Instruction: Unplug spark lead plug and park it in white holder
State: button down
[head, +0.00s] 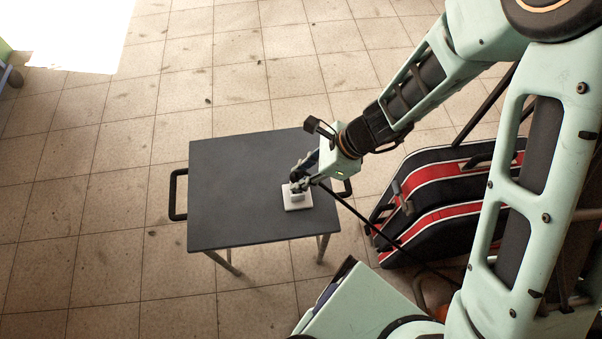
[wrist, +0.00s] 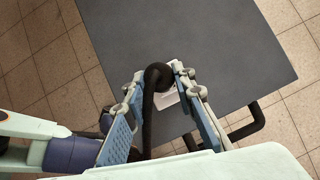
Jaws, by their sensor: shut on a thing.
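The white holder (head: 303,206) is a small block on a flat plate on the dark table (head: 235,185), near its right side. My gripper (head: 298,186) is right over the holder, pointing down. In the wrist view its fingers (wrist: 157,78) are shut on the black spark lead plug (wrist: 158,73). The black lead (wrist: 148,115) bends back between the fingers. In the head view the lead (head: 370,224) runs from the gripper down to the right. The white holder (wrist: 171,98) shows partly behind the plug. The plug's lower end is hidden, so I cannot tell whether it sits in the holder.
A red and black machine (head: 440,205) stands on the floor right of the table, close under my arm. The table has black side handles (head: 175,194). The rest of the tabletop is bare. The tiled floor left of the table is clear.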

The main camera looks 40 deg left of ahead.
jog(key=shift+f+b, duration=0.85)
jog(key=shift+f, duration=0.15)
jog(key=c, duration=1.5)
grip_release()
jog(key=shift+r, duration=0.1)
jog(key=shift+c, duration=0.2)
jog(key=v, duration=1.2)
jog(key=shift+a, duration=0.1)
